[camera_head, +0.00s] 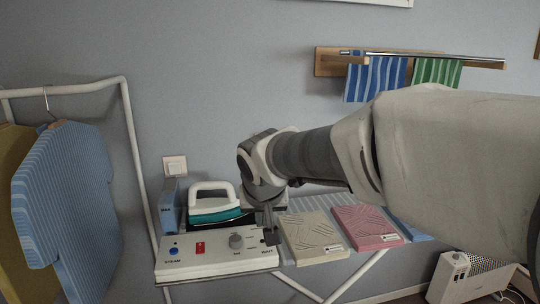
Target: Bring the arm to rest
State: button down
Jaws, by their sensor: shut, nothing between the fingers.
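My arm reaches in from the right side of the head view, bent at the wrist. My gripper (273,238) points down and is shut and empty. It is just above the right end of a white control panel (205,265) with a blue button, a red switch and a grey knob. Whether the fingertips touch the panel I cannot tell. The wrist partly covers the area right of a teal and white iron (212,205).
A cream folded cloth (313,235) and a pink one (367,227) lie right of my gripper on a striped board. A blue box (170,206) stands left of the iron. Shirts (66,200) hang at left. A towel rail (430,58) is on the wall. A white heater (465,280) stands low right.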

jog(key=s+d+r+p, duration=0.1)
jog(key=s+d+p, duration=0.1)
jog(key=s+d, duration=0.6)
jog(key=s+d+r+m+g+p, duration=0.1)
jog(key=s+d+p, duration=0.1)
jog(key=s+d, duration=0.6)
jog(key=s, duration=0.6)
jog(key=shift+s+d+r+h, duration=0.25)
jog(key=shift+d+r+h, duration=0.1)
jog(key=shift+d+h, duration=0.05)
jog(key=shift+w, duration=0.15)
